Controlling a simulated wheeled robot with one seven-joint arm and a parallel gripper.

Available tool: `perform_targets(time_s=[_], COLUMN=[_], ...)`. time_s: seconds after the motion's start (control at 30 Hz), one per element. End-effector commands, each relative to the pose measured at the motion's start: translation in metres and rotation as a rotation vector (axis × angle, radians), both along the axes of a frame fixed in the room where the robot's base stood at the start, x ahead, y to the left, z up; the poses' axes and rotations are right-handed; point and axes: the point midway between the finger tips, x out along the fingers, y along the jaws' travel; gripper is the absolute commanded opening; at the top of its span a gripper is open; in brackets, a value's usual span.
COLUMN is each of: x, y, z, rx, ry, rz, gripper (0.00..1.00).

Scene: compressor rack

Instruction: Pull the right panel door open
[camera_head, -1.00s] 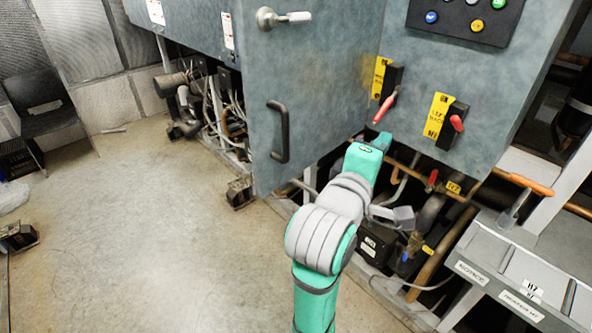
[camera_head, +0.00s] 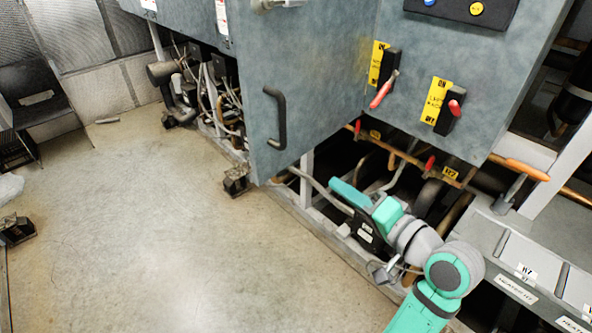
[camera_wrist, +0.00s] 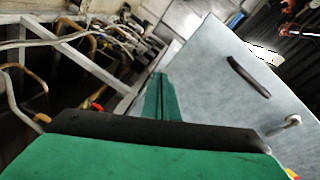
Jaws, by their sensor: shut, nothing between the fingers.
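The right panel door (camera_head: 325,75) is a grey-blue metal door with a black bar handle (camera_head: 280,118) near its left edge. It stands swung out at an angle from the panel with red switches. In the wrist view the door (camera_wrist: 215,75) is on the right, with its handle (camera_wrist: 248,77) at upper right. My teal gripper (camera_head: 335,188) is shut and empty, below and right of the handle in the head view. Its fingers (camera_wrist: 160,85) point towards the door's lower edge in the wrist view. I cannot tell whether they touch it.
Pipes and red valves (camera_head: 430,165) run under the switch panel (camera_head: 435,60), close to my arm. A grey labelled ledge (camera_head: 490,235) is at lower right. A small dark block (camera_head: 237,180) stands by the door's lower corner.

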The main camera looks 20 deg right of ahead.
Motion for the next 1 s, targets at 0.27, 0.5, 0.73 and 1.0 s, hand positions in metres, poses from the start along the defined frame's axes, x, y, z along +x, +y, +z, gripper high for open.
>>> perform_targets(time_s=[0.27, 0.5, 0.73, 1.0], x=[-0.040, -0.035, 0.000, 0.048], y=[0.016, 0.021, 0.034, 0.058], z=[0.006, 0.008, 0.008, 0.008], rx=[0.438, 0.498, 0.496, 0.494], ry=[0.031, 0.038, 0.037, 0.038], rz=[0.130, 0.149, 0.142, 0.149], gripper=[0.00, 0.00, 0.00, 0.00])
